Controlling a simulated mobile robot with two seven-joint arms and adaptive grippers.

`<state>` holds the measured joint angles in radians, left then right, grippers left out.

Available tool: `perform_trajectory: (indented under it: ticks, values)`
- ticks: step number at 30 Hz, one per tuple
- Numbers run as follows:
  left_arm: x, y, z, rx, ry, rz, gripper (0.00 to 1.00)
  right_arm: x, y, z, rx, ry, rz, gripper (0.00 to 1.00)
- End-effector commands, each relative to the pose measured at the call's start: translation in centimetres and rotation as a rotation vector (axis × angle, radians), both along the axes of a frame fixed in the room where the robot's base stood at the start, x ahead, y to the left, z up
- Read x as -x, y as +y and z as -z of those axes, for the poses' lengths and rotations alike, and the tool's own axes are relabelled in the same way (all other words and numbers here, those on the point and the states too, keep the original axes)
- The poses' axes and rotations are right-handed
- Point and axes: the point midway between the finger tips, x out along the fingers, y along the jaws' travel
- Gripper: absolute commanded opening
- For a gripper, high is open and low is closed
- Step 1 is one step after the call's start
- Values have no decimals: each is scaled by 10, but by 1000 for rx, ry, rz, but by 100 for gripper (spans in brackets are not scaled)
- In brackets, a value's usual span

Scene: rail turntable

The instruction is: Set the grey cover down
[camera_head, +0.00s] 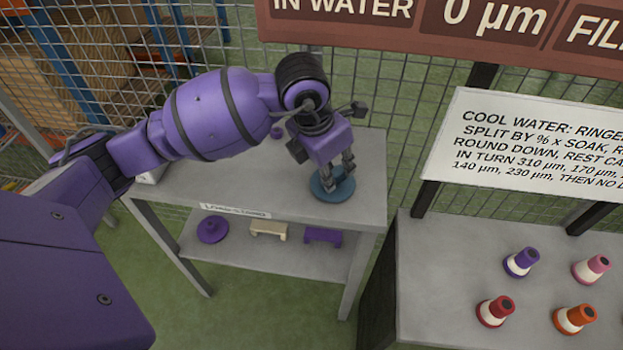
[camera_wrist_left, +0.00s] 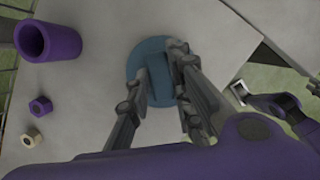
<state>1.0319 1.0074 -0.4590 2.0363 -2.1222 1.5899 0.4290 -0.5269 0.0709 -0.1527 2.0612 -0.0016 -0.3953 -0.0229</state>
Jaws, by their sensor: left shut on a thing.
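The cover is a round blue-grey disc (camera_head: 322,193) over the right part of the grey table top. In the left wrist view the disc (camera_wrist_left: 134,68) has a raised bar-like grip across its middle. My left gripper (camera_head: 343,172) points down onto it and is shut on that grip, with one finger on each side (camera_wrist_left: 163,80). The disc lies flat, at or very near the table surface; I cannot tell whether it touches. The fingers hide part of it.
The table (camera_head: 225,187) also bears a purple tube (camera_wrist_left: 47,42), a purple nut (camera_wrist_left: 40,107) and a cream nut (camera_wrist_left: 32,138). Its lower shelf holds a purple flanged part (camera_head: 212,230), a cream bracket (camera_head: 268,230) and a purple bracket (camera_head: 322,236). Mesh fence stands behind.

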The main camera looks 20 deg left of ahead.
Motion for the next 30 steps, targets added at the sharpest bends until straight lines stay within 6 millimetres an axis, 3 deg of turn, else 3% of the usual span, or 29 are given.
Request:
perform_trajectory:
  ticks: [5,6,10,20,30]
  values:
    - [-1,-1,1,1,-4,1,0,1,0,3,0,3,0,30]
    - [-1,0,2,-1,-1,1,23,1,0,3,-1,3,-1,30]
    - [-1,0,1,0,-2,0,39,2,0,3,-1,6,0,30]
    - [-1,-1,-2,1,-3,0,39,4,0,3,0,10,0,30]
    - [11,7,-51,0,-6,0,39,6,-1,2,1,11,2,30]
